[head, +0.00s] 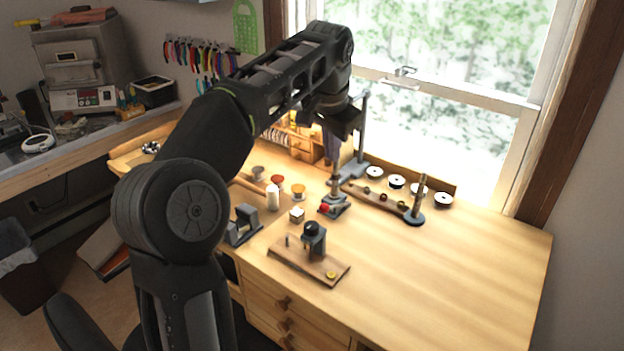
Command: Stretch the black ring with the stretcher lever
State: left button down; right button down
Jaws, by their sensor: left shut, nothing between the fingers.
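My left arm comes in from the left and bends down over the workbench. My left gripper (346,132) is above the back of the bench, small and dark in front of the window. It looks shut and empty, apart from the tools below. A small grey metal device with a red knob (323,208) stands on the bench below it and may be the stretcher with its lever. A dark upright tool (313,240) stands on a wooden board (340,272) at the front. I cannot make out the black ring. My right gripper is not in view.
A row of white-topped round pots (397,181) stands along the window side. A round-based post (415,212) and a grey metal block (243,226) stand nearby. Spools (298,191) and a small cube (297,215) sit mid-bench. The bench's right side (460,265) is clear.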

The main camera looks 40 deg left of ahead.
pick_arm(q)
jog(key=p, duration=0.2)
send_over(328, 206)
notch_tip(328, 206, down, 12)
jog(key=shift+f, duration=0.6)
dwell(0.4)
